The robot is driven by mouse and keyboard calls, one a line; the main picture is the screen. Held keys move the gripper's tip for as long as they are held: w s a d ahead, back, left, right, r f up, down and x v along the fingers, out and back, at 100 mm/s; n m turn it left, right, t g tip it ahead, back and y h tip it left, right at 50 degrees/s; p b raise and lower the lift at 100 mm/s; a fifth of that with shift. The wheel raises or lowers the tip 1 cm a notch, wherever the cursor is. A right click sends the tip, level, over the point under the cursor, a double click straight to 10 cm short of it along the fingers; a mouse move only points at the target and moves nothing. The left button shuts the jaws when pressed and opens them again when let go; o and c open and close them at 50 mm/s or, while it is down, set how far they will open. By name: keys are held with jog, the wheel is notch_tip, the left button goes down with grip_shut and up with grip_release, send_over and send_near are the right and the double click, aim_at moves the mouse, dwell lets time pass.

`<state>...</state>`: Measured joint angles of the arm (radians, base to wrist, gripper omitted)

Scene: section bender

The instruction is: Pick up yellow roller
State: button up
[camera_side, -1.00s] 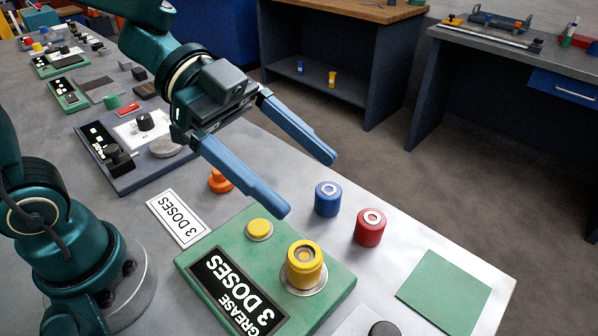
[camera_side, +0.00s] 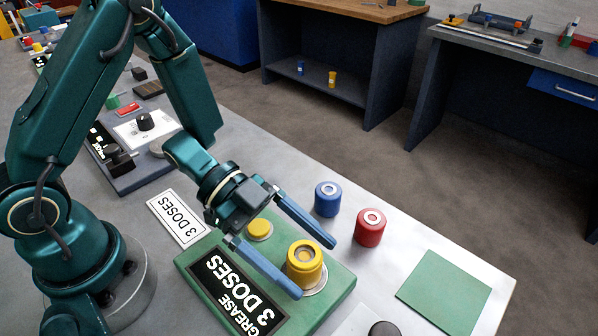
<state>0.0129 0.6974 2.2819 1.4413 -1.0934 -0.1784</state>
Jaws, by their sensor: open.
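The yellow roller (camera_side: 304,262) stands upright on a silver disc on the green grease station (camera_side: 207,252), which is labelled "GREASE 3 DOSES". My gripper (camera_side: 317,270) is open, with one blue finger on the left side of the roller and the other beyond its upper right side. The roller shows between the fingertips. I cannot tell whether either finger touches it or how high the fingers are relative to it.
A blue roller (camera_side: 327,199) and a red roller (camera_side: 369,228) stand close by to the upper right. A yellow button (camera_side: 258,229) is on the station near my wrist. A green square pad (camera_side: 443,291) lies flat at the right. The table's right edge is near the rollers.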

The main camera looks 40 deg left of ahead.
aim_at(320, 272)
jog(key=shift+x, duration=1.8)
grip_shut()
